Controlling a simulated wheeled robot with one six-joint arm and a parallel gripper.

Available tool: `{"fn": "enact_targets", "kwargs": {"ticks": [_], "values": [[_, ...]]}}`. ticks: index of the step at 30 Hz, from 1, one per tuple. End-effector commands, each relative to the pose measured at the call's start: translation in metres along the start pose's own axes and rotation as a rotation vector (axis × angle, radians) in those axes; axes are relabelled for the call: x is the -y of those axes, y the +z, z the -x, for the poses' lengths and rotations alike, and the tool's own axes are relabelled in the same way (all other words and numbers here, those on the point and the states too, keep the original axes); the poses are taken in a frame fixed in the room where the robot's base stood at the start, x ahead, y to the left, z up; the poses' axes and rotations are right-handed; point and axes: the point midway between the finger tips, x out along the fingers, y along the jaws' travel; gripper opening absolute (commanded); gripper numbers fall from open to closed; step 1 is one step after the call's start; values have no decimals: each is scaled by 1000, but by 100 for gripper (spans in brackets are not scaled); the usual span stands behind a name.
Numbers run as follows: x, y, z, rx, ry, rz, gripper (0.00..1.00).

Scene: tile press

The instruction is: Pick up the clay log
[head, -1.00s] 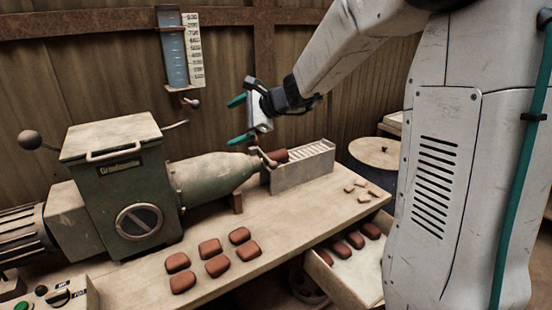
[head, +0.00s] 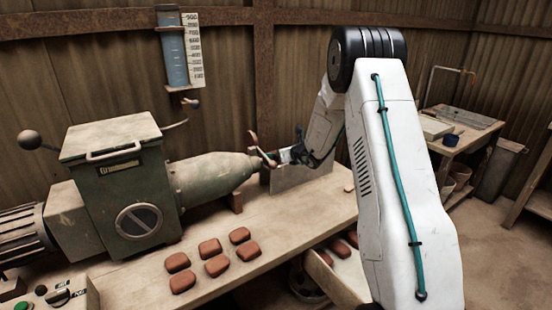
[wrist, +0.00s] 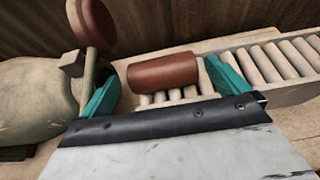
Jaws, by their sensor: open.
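The clay log (wrist: 163,72) is a short reddish-brown cylinder lying across the slatted roller rack (wrist: 285,65) in the wrist view. My gripper (wrist: 162,66) is open, with one teal finger near each end of the log. The right finger is close to the log's right end; the left finger is a little farther from its left end. I cannot tell whether either touches. In the head view my gripper (head: 278,156) is beside the machine's nozzle, and my arm and gripper hide the log there.
The green extruder (head: 125,190) stands at left. A lever with a reddish knob (wrist: 92,22) rises close to the left finger. Several clay tiles (head: 210,249) lie on the bench (head: 255,275). A gauge (head: 180,50) hangs on the wall.

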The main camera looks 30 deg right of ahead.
Motion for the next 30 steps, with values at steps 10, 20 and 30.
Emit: {"fn": "enact_targets", "kwargs": {"ticks": [10, 20, 30], "values": [[-1, -1, -32, -1, 2, 3, 100], [-1, -1, -74, 0, 2, 2, 100], [-1, 0, -75, 0, 2, 3, 72]]}}
